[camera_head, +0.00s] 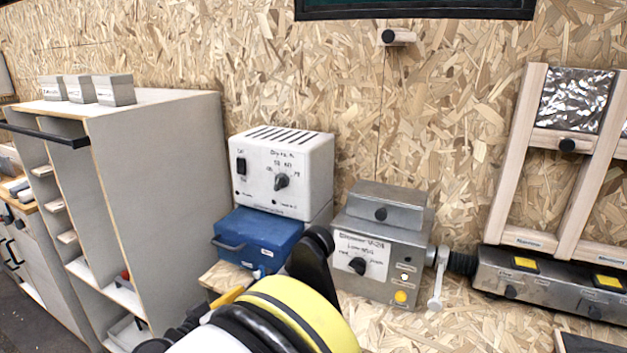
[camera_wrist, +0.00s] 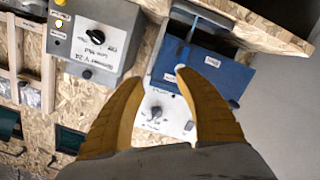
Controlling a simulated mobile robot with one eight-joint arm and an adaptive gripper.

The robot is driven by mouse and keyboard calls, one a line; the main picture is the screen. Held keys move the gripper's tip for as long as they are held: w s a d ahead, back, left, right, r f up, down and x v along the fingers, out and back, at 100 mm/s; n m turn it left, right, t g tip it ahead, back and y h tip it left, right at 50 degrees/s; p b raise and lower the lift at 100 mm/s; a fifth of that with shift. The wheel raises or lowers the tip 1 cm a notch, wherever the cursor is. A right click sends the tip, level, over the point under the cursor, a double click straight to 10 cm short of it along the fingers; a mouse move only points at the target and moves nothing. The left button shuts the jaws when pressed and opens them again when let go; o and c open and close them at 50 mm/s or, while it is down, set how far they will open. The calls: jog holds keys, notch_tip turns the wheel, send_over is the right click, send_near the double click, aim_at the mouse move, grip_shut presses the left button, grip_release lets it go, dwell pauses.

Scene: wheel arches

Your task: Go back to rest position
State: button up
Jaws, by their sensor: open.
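My gripper (camera_wrist: 160,76) shows in the wrist view with its two orange fingers spread apart, open and with nothing between them. The wrist picture is upside down. Beyond the fingers are the blue box (camera_wrist: 205,72) and the white control box (camera_wrist: 163,114). In the head view my yellow and black arm fills the bottom centre, in front of the bench. A bit of yellow finger (camera_head: 227,296) shows at the arm's left; the rest of the gripper is hidden there.
The white control box (camera_head: 282,172) stands on the blue box (camera_head: 255,240) against the chipboard wall. A grey metal box (camera_head: 381,243) with a knob stands to their right. A pale shelf unit (camera_head: 165,190) is at left. Wooden frames (camera_head: 516,165) and a grey panel (camera_head: 540,293) are at right.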

jog(key=s+d+r+g+y, duration=0.1)
jog(key=d+r+g, duration=0.2)
jog(key=d, duration=0.9)
jog(key=d+r+g+y, duration=0.1)
jog(key=d+r+g, duration=0.25)
jog(key=d, duration=0.95)
jog(key=s+d+y, duration=0.2)
jog(key=s+d, duration=0.4)
jog(key=s, duration=0.4)
jog(key=s+d+f+m+g+y, duration=0.1)
jog(key=s+d+y, duration=0.2)
jog(key=s+d, duration=0.3)
jog(key=s, duration=0.4)
jog(key=shift+s+d, duration=0.15)
